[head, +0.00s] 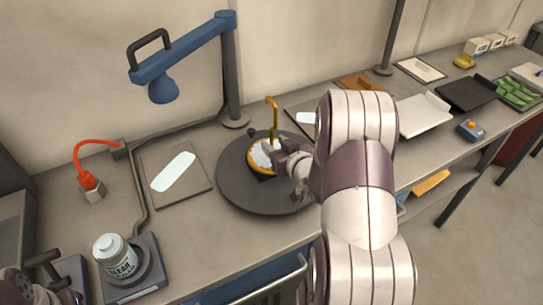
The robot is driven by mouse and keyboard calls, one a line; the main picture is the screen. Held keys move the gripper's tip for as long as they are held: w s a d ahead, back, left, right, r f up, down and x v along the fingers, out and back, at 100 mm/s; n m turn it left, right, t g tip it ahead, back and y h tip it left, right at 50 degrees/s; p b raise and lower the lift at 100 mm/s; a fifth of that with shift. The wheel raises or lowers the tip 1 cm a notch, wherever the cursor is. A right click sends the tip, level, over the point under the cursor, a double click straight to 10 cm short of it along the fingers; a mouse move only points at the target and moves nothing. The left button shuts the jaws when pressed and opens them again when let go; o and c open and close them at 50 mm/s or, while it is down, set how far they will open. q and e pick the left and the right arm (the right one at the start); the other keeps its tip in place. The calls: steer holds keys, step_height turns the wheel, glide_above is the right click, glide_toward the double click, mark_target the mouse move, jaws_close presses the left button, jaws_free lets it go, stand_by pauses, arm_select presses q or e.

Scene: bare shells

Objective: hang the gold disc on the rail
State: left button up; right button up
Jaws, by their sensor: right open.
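The gold disc (252,160) has a pale face and a tall gold hook (273,115) rising from it. It sits on a dark round turntable (238,192) on the bench. My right gripper (284,160) is open at the disc's right side and hides part of it; I cannot tell whether it touches. A grey bar (262,284) at the bench's front edge may be the rail; my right arm hides its right end. Part of my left gripper (66,297) shows at the bottom left corner, its fingers unclear.
A blue lamp (180,55) on a dark post stands behind the turntable. A white jar (115,256) stands on a grey device at the front left. An orange cable (90,146) rises from a small block. Trays (423,115) fill the bench to the right.

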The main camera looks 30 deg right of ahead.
mark_target(274, 106)
steer(key=shift+x, duration=0.85)
jaws_close()
step_height(274, 106, up, 12)
steer(key=p, duration=1)
steer(key=shift+r, duration=0.25)
steer(key=shift+f, duration=0.15)
